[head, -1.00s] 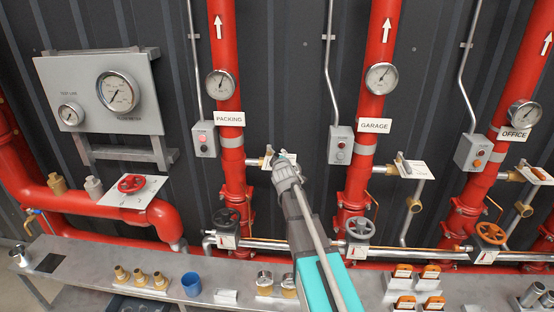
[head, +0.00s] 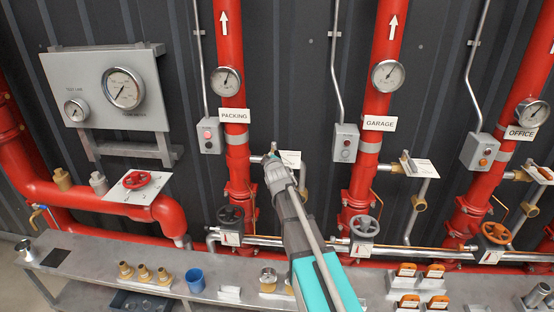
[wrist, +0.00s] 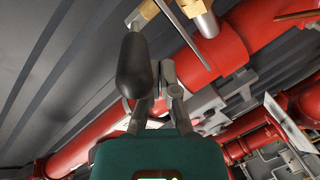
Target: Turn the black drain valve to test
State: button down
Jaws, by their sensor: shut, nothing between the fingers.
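The black drain valve's lever handle (wrist: 133,65) is large in the wrist view, left of my fingers, with brass valve parts (wrist: 148,9) above it. My gripper (wrist: 168,72) is shut and empty, its fingers right beside the handle; I cannot tell whether they touch it. In the head view my gripper (head: 272,160) is at the branch of the PACKING riser and hides most of that valve. A white label plate (head: 290,158) shows just right of my gripper.
The red PACKING riser (head: 233,130) stands close left of my gripper, and the GARAGE riser (head: 372,140) is farther right. A black handwheel (head: 230,215) is below left. A grey bench (head: 90,272) with fittings and a blue cup (head: 194,281) runs below.

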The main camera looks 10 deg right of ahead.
jog(key=s+a+f+m+g, duration=0.1)
jog(key=s+f+m+g, duration=0.3)
jog(key=s, duration=0.8)
jog(key=s+f+m+g, duration=0.3)
jog(key=s+f+g, duration=0.35)
jog(key=s, duration=0.45)
jog(key=s+a+f+m+g, duration=0.1)
jog(key=s+f+m+g, duration=0.3)
jog(key=s, duration=0.8)
jog(key=w+d+r+n+t+h+p, duration=0.1)
jog(key=w+r+n+t+h, duration=0.15)
jog(key=w, duration=0.45)
jog(key=w+d+r+n+t+h, duration=0.2)
jog(key=w+r+h, duration=0.2)
jog(key=w, duration=0.3)
jog(key=w+a+r+n+t+h, duration=0.1)
jog(key=w+a+r+n+t, duration=0.5)
jog(key=w+a+r+t, duration=0.1)
notch_tip(320, 180, up, 4)
jog(key=w+t, duration=0.1)
jog(key=w, duration=0.1)
jog(key=shift+w+a+p, duration=0.35)
jog(key=shift+a+p, duration=0.05)
jog(key=shift+f+n, duration=0.15)
jog(key=shift+n, duration=0.1)
